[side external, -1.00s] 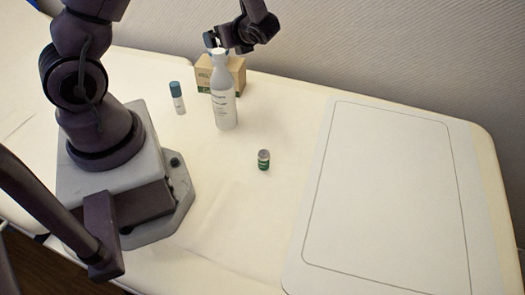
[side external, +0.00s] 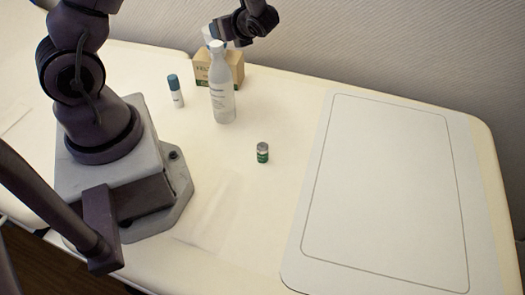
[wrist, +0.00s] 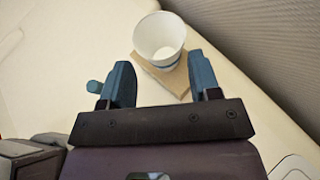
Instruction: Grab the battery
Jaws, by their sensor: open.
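A small cylinder with a green body and grey top (side external: 262,152), which looks like the battery, stands upright on the cream table, right of and nearer than the white bottle (side external: 222,98). It is not visible in the wrist view. My gripper (side external: 224,34) is high at the back, above the cardboard box and close to the bottle's top, well away from the battery. In the wrist view my gripper (wrist: 160,64) has its two teal fingers spread with nothing gripped. A white paper cup (wrist: 160,38) shows beyond and between them, over the cardboard box (wrist: 172,80).
The cardboard box also shows behind the bottle in the side view (side external: 234,70). A white stick with a teal cap (side external: 176,92) stands left of the bottle. A large white outlined board (side external: 385,190) lies at the right. The table around the battery is clear.

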